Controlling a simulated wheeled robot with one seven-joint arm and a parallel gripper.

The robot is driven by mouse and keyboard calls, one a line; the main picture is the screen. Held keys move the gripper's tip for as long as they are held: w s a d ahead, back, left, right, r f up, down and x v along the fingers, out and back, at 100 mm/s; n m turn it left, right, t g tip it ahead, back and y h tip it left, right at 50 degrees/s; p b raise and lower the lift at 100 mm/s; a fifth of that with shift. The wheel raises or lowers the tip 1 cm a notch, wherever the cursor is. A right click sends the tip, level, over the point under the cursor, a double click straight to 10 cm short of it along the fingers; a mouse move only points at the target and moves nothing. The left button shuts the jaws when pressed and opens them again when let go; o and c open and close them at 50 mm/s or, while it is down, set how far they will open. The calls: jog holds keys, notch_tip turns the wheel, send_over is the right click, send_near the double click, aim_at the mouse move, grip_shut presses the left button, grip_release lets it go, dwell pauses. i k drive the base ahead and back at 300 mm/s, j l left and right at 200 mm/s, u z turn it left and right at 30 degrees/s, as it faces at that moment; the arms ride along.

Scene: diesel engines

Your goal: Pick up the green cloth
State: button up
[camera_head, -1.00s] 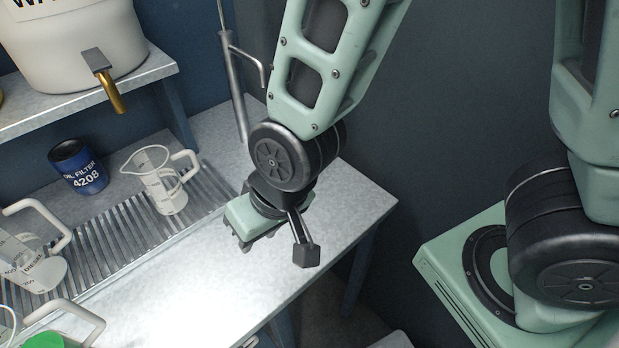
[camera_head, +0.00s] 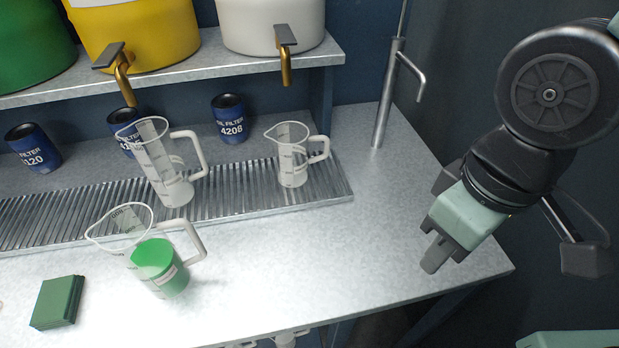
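The green cloth (camera_head: 57,302) is a small folded dark green square. My gripper (camera_head: 437,259) hangs over the right end of the bench, pointing down, far to the right of the cloth. Its fingers are seen nearly edge-on and their gap does not show. Nothing is visible held in it.
Two more pitchers stand on the grate (camera_head: 235,200). Blue oil filters (camera_head: 230,118) are behind, under a shelf with taps (camera_head: 285,55). The bench's right front is clear.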

aim_at(57, 304)
jog(key=k+j+u, duration=0.1)
jog(key=k+j, duration=0.5)
jog(key=u, duration=1.4)
